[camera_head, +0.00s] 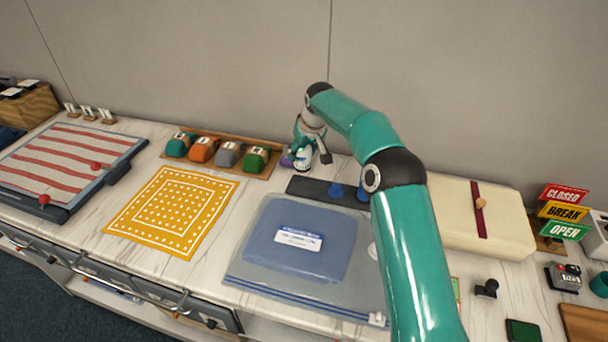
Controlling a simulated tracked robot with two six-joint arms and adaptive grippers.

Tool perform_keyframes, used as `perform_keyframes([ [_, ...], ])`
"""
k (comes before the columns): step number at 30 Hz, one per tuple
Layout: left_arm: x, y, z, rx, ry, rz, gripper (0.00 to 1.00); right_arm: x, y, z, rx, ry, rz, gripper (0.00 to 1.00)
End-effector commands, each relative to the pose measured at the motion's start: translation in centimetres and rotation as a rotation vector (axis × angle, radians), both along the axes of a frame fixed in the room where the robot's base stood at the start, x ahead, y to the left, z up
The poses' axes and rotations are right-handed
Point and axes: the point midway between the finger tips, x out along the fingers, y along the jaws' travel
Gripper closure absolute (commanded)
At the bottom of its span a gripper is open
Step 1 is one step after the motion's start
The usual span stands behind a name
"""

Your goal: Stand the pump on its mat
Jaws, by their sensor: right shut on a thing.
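My right arm reaches in from the bottom right, and its gripper (317,157) points down at the back of the counter, near the wall. It is shut on a small white thing (302,163) that looks like the pump, with teal and purple beside it. The gripper covers part of it, and I cannot tell whether its foot touches the counter. A dark flat mat (308,187) lies just in front, with two small blue things (336,190) on it. A yellow mat with white dots (171,212) lies further left. My left gripper is not in view.
A wooden tray with several coloured rolls (218,153) stands left of the gripper. A blue folded pack (299,238) fills the counter's middle. A cream block (469,217) and signs (564,212) stand right. A striped board (62,163) is far left.

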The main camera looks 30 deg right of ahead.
Motion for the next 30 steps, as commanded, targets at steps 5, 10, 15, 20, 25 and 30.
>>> perform_keyframes([
  [5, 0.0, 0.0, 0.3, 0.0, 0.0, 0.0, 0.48, 0.1, 0.1, -2.5, 0.001, 0.0, 0.001, 0.98],
  [10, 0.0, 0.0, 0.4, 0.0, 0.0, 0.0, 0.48, 0.1, 0.1, -3.6, 0.001, 0.0, 0.001, 0.98],
  [15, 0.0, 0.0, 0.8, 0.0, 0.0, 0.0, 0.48, 0.1, 0.1, -6.0, 0.001, 0.002, 0.001, 0.98],
  [20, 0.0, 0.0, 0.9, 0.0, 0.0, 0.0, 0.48, 0.1, 0.1, -7.1, -0.001, -0.002, 0.001, 0.98],
  [25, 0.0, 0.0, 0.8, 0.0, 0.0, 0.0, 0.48, 0.1, 0.1, -7.2, -0.001, -0.002, 0.001, 0.98],
  [30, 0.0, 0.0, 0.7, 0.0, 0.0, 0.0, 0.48, 0.1, 0.1, -7.4, 0.001, 0.0, 0.001, 0.37],
])
